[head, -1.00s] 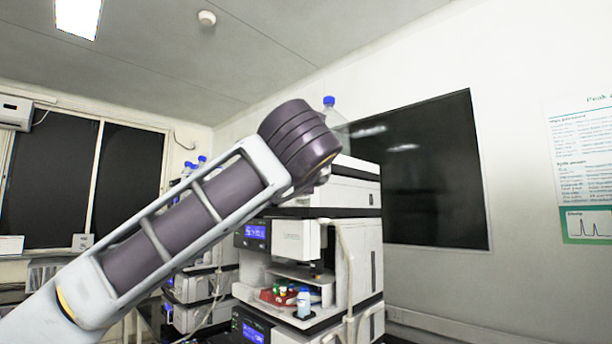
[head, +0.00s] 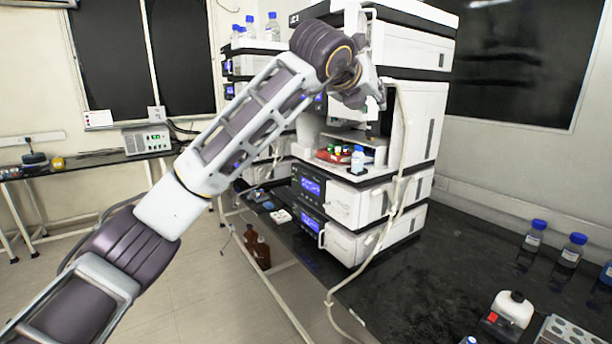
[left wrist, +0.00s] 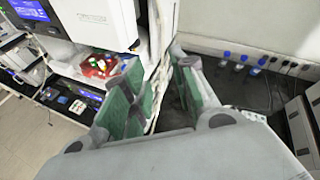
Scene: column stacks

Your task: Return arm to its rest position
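My left arm crosses the head view from the lower left, raised in front of the instrument stack. My left gripper (head: 368,88) is at its far end, small and partly hidden by the wrist. In the left wrist view the gripper (left wrist: 158,95) shows its two green-padded fingers spread apart with nothing between them. It is open, and the instrument stack (head: 415,115) is behind it in the head view. My right arm and right gripper are not in view.
A red tray with small vials (head: 335,157) sits in the stack's open bay. The bench's middle is clear. A second stack (head: 240,65) stands behind my arm.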

